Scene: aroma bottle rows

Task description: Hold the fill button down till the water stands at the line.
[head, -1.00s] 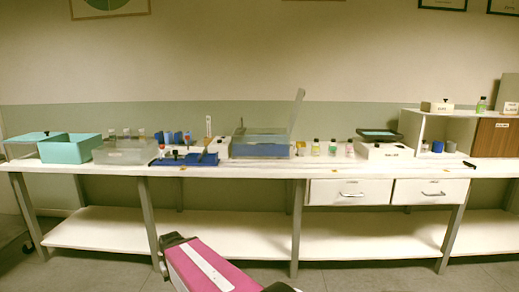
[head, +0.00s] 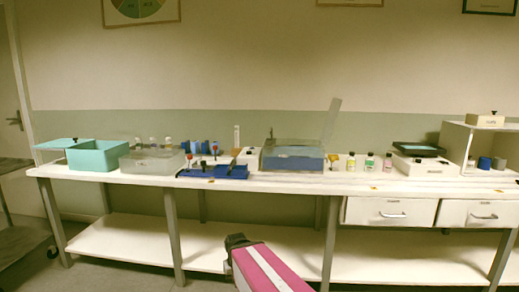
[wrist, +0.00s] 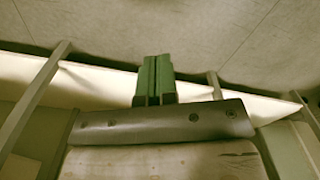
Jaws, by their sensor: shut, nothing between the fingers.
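My gripper (wrist: 153,80) shows in the wrist view with its two green fingers shut together and nothing between them. It points toward the floor and the bench's lower shelf, away from the things on the bench top. A clear tank with blue in it (head: 292,157) stands mid-bench in the head view, with a clear panel standing up at its right. I cannot make out a fill button or a fill line at this distance. A small white box (head: 247,158) stands left of the tank.
On the long white bench (head: 300,185) stand a teal box (head: 97,157), a clear bin (head: 152,161), a blue rack (head: 228,172), several small bottles (head: 369,162) and a white device with a dark top (head: 420,162). Drawers (head: 390,212) hang at the right. Floor shows in front.

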